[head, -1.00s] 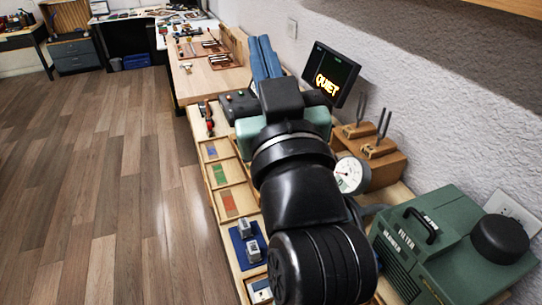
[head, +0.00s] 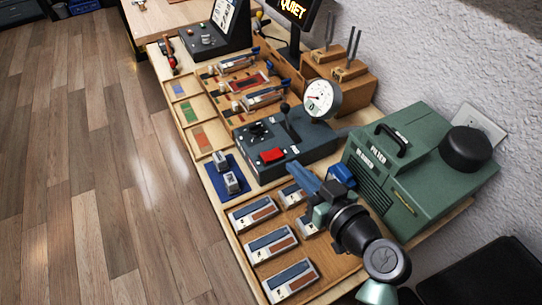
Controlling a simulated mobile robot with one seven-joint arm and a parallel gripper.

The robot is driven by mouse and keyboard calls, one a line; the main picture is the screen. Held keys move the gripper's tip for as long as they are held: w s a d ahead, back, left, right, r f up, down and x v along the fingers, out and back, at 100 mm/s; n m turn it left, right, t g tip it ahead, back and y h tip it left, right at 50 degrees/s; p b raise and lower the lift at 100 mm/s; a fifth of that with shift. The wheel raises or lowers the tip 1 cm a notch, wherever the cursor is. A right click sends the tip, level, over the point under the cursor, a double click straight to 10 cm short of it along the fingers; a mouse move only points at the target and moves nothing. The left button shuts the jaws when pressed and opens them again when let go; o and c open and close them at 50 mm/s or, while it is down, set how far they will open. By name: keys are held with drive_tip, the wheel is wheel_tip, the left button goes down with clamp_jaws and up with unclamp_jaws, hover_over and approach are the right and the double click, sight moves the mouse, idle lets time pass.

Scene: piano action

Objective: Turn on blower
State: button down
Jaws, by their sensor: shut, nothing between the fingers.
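The blower is a green box (head: 415,185) lettered "FILTER" and "BLOWER", with a black handle, side vents and a black round cap, at the right of the bench. Contact with the box cannot be told.
Several cased pieces (head: 270,243) lie in a wooden tray below my gripper. Two small metal blocks sit on a blue mat (head: 213,184) at left. A wooden block with tuning forks (head: 338,78) stands behind the gauge. A screen (head: 297,12) reads "QUIET". Open floor lies left.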

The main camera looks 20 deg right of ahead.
drive_tip(key=p, duration=0.2)
hover_over(271, 167)
wheel_tip(271, 167, down, 2)
wheel_tip(271, 167, down, 3)
drive_tip(key=shift+r, duration=0.2)
drive_tip(key=shift+f, duration=0.85)
